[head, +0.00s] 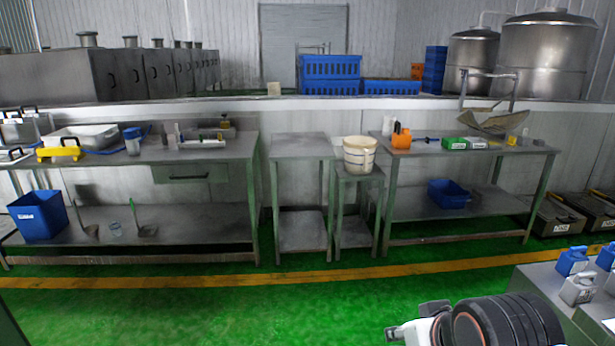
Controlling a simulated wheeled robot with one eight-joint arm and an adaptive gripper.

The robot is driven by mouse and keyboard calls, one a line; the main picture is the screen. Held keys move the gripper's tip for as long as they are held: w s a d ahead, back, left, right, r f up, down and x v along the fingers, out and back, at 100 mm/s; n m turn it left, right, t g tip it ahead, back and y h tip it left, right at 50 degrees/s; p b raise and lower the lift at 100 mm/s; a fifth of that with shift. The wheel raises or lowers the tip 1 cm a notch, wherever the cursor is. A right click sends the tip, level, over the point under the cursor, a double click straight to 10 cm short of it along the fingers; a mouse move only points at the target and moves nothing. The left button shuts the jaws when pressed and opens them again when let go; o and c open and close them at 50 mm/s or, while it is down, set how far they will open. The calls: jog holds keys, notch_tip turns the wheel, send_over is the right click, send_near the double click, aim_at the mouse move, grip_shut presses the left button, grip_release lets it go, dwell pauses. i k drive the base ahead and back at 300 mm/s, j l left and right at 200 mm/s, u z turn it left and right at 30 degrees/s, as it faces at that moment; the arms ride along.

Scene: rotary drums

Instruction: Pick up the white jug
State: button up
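A small pale white-grey jug (578,290) stands on a grey surface at the bottom right, in front of a blue jug (573,261). A smaller white bottle (387,126) stands on the right workbench, left of an orange jug (401,138). Part of my arm, white with an orange ring and dark ribbed parts, shows at the bottom right, left of the pale jug and apart from it. I cannot make out my gripper's fingers, and nothing held shows.
The grey surface (535,277) at the lower right also holds another blue-topped container (606,257). A cream bucket (360,155) stands on a small stand between the workbenches. The green floor (250,315) ahead is clear, crossed by a yellow line.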

aim_at(390, 120)
jog(key=i+z, duration=0.15)
jog(key=i, duration=0.9)
jog(key=i+j+z, duration=0.1)
jog(key=i, duration=0.9)
jog(key=i+l+z, duration=0.1)
jog(key=i+l, duration=0.2)
jog(key=i, duration=0.15)
jog(key=i+l, duration=0.25)
jog(key=i, duration=0.2)
jog(key=i+l+z, duration=0.15)
jog(key=i+l, duration=0.15)
jog(key=i, duration=0.15)
jog(key=i+l+u, duration=0.15)
jog(key=u, duration=0.6)
